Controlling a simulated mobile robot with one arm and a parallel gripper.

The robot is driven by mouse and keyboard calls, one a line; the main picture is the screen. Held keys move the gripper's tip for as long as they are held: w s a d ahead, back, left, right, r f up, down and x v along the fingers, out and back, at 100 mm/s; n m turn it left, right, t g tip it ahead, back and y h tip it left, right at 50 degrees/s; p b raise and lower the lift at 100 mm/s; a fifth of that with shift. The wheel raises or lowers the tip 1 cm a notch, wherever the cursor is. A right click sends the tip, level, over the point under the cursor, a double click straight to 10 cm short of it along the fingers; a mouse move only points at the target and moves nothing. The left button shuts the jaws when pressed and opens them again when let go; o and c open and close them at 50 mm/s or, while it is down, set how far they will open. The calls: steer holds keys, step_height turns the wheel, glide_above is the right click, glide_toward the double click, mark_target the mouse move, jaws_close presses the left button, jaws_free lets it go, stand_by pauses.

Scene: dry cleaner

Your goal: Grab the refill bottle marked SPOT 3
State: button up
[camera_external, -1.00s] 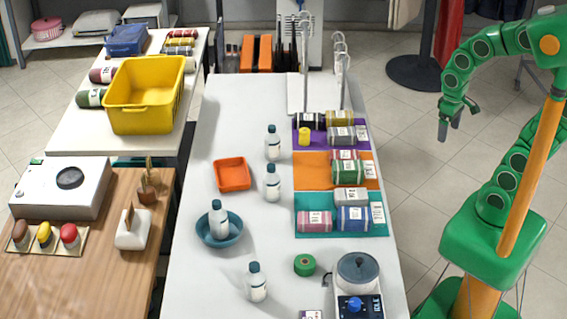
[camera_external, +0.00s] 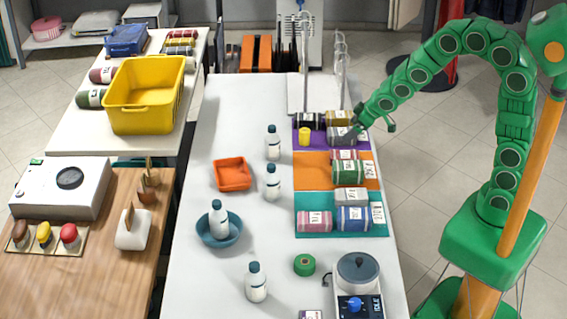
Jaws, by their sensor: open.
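Several white bottles with teal caps stand on the long white table. One bottle (camera_external: 273,145) is at the far middle, and another bottle (camera_external: 272,184) stands just nearer, right of the orange tray. A third bottle (camera_external: 219,222) stands in a blue bowl (camera_external: 206,238). Another bottle (camera_external: 256,284) stands at the near end. Their labels are too small to read, so I cannot tell which is SPOT 3. My gripper (camera_external: 352,133) is open and empty over the right side of the table, near the purple mat, right of the bottles and apart from them. Its fingertips are small and partly unclear.
Rolled cloths lie on purple (camera_external: 366,144), orange (camera_external: 302,172) and teal (camera_external: 305,197) mats. An orange tray (camera_external: 232,175), green tape roll (camera_external: 305,265) and a pot on a hotplate (camera_external: 358,278) share the table. Metal stands rise at the back.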

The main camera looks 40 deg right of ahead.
steer(key=w+a+f+n+t+y, duration=0.1)
steer(key=w+a+f+y, duration=0.15)
steer(key=a, duration=0.45)
steer(key=w+a+f+n+t+y, duration=0.1)
steer(key=w+a+f+n+y, duration=0.2)
steer(key=a, duration=0.4)
steer(key=y, duration=0.3)
glide_toward(266, 183)
step_height(266, 183, down, 2)
steer(key=w, duration=0.3)
steer(key=shift+x, duration=1.5)
steer(key=shift+w+a+f, duration=0.8)
steer(key=shift+a+f, duration=0.2)
steer(key=shift+x, duration=0.95)
steer(key=c, duration=1.2)
steer(key=shift+c, duration=0.2)
